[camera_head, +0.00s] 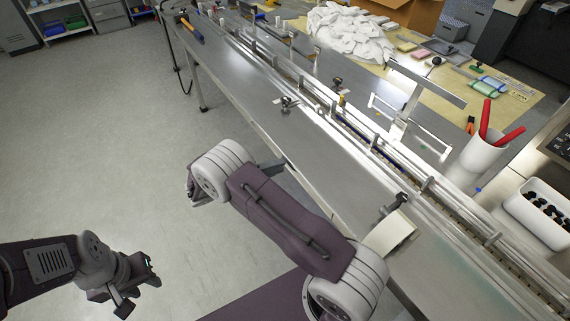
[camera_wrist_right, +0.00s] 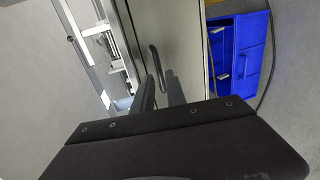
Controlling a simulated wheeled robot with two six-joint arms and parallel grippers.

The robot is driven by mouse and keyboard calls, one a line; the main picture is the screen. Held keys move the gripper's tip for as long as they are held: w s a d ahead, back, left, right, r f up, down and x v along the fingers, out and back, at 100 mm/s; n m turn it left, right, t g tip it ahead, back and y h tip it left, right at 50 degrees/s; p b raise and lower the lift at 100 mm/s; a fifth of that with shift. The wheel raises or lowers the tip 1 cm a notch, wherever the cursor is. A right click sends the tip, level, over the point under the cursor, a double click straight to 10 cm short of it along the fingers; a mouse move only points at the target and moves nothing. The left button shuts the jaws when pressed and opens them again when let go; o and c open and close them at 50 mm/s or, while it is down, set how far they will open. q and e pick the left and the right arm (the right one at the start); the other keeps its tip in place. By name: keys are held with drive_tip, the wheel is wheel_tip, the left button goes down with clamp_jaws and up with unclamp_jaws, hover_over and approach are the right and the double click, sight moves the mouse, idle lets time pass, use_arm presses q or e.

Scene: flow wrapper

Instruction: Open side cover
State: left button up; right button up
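The side cover (camera_wrist_right: 187,40) is a grey upright panel in the right wrist view, and it looks closed. A dark curved bar handle (camera_wrist_right: 153,54) stands on it. My right gripper (camera_wrist_right: 161,75) has its two dark fingers apart, with the lower end of the handle showing between the tips. I cannot tell whether either finger touches it.
The long steel machine bed (camera_head: 260,90) runs diagonally through the head view. A white cup (camera_head: 482,155) with red-handled tools and a white bin (camera_head: 540,215) stand at the right. A blue container (camera_wrist_right: 240,50) lies beyond the cover. The floor at the left is clear.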

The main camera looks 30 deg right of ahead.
drive_tip(key=x, duration=0.3)
drive_tip(key=shift+d, duration=0.25)
clamp_jaws()
idle(1.2)
